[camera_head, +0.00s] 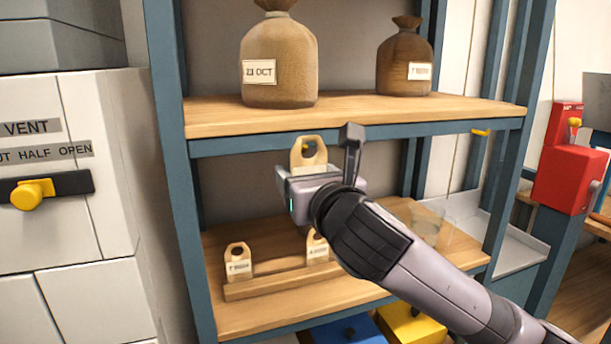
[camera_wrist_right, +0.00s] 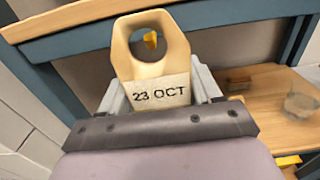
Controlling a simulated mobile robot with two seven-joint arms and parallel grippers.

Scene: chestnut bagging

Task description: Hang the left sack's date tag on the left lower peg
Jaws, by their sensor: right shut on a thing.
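My right gripper (camera_head: 311,172) is shut on a pale wooden tag (camera_head: 308,152), below the upper shelf's front edge. In the right wrist view the tag (camera_wrist_right: 157,68) reads "23 OCT" and stands upright, its hole uppermost, between the fingers (camera_wrist_right: 160,97). The left lower peg (camera_head: 305,147), yellow, shows through the hole, also in the right wrist view (camera_wrist_right: 150,40). I cannot tell whether its tip has entered the hole. The left sack (camera_head: 279,62), light brown with an "OCT" label, stands on the upper shelf. My left gripper is not in view.
A darker sack (camera_head: 404,62) stands right on the upper shelf (camera_head: 350,108); another yellow peg (camera_head: 481,132) is at its right end. Below, a wooden rack (camera_head: 275,286) holds two tags (camera_head: 238,262), beside a clear glass (camera_head: 428,222). Blue uprights (camera_head: 177,190) flank the shelves.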

